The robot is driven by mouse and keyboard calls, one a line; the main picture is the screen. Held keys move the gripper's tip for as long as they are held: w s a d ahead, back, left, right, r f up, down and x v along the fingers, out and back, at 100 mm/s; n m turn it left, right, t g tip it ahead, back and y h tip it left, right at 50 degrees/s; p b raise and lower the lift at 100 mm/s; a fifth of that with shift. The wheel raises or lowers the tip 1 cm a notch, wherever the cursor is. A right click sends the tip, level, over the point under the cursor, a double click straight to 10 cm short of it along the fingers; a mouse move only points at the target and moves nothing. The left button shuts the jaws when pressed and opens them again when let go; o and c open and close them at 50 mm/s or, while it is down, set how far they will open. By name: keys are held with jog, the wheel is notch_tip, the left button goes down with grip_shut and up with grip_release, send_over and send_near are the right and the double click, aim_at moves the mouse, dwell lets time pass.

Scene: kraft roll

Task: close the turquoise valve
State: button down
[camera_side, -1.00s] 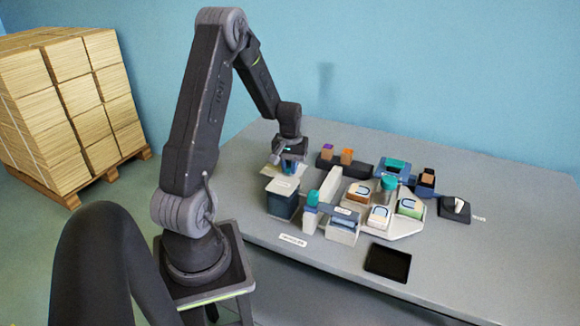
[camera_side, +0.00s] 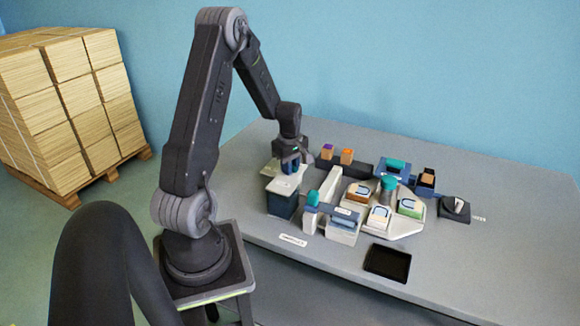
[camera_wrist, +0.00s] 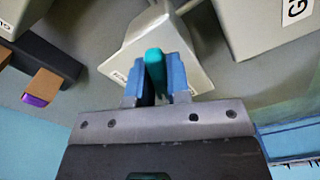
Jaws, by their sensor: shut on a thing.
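The turquoise valve handle (camera_wrist: 154,72) stands upright between my gripper's two blue fingers in the wrist view. My gripper (camera_wrist: 154,88) is shut on it, with a finger against each side. The handle sits on a pale, sloped housing (camera_wrist: 196,72) with a small label. In the side view my gripper (camera_side: 290,168) points down at the back left of the table, and its fingers hide the handle. The pale housing shows only in part around the fingers there.
A dark box with a pale lid (camera_side: 284,187) stands just in front of my gripper. A dark rack (camera_side: 360,168) with purple and orange-topped blocks lies to the right. A platform (camera_side: 408,228) with several blocks and a black tray (camera_side: 388,262) lie farther right.

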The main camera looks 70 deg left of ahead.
jog(key=n, duration=0.4)
jog(key=shift+n, duration=0.4)
dwell(0.4)
jog(key=c, duration=1.1)
grip_release()
notch_tip(320, 180, up, 14)
jog(key=shift+f, duration=0.1)
